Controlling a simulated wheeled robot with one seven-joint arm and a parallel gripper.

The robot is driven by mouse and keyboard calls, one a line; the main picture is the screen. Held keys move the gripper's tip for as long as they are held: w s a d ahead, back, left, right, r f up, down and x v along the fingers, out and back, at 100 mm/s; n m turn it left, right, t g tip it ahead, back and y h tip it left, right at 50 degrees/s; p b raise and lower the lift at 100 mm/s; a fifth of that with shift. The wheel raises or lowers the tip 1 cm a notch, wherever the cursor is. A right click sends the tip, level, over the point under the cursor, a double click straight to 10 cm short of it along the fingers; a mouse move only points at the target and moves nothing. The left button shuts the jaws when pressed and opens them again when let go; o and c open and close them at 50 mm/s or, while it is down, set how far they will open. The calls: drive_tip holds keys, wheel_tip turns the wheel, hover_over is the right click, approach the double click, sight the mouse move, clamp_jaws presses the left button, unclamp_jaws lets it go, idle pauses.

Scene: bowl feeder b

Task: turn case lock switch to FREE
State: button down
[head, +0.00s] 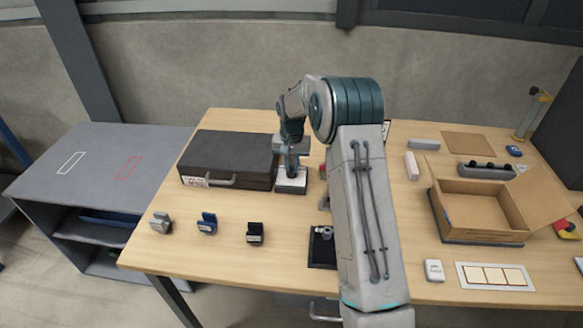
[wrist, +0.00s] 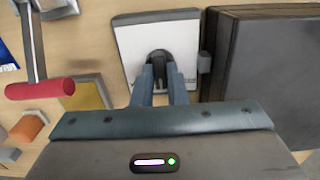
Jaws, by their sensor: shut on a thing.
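The black case (head: 222,152) lies closed at the left back of the table, with its handle facing the front. It fills the right side of the wrist view (wrist: 270,75). Beside it is the switch box with a pale top plate (head: 290,186), also in the wrist view (wrist: 137,42). A black knob (wrist: 159,60) stands on that plate. My gripper (wrist: 161,70) is shut on the knob from above; in the head view my gripper (head: 292,168) is over the box. The fingers hide part of the knob, and I cannot read the plate's marks or the knob's setting.
Small grey (head: 160,222), blue (head: 207,223) and black (head: 254,234) pieces stand along the front left edge. A red-ended lever (wrist: 40,88) and a yellow block (wrist: 90,94) are left of the switch box in the wrist view. An open cardboard box (head: 480,215) stands at the right.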

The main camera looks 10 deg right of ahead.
sight(291, 168)
drive_tip(key=n, duration=0.4)
drive_tip(key=shift+n+b, duration=0.3)
drive_tip(key=shift+b, duration=0.1)
drive_tip(key=n, duration=0.4)
drive_tip(key=shift+w+r, duration=0.1)
drive_tip(key=shift+n, duration=0.3)
drive_tip(key=c, duration=1.4)
unclamp_jaws()
drive_tip(key=shift+c, duration=0.2)
wheel_tip(291, 168, up, 14)
drive_tip(key=b, duration=0.1)
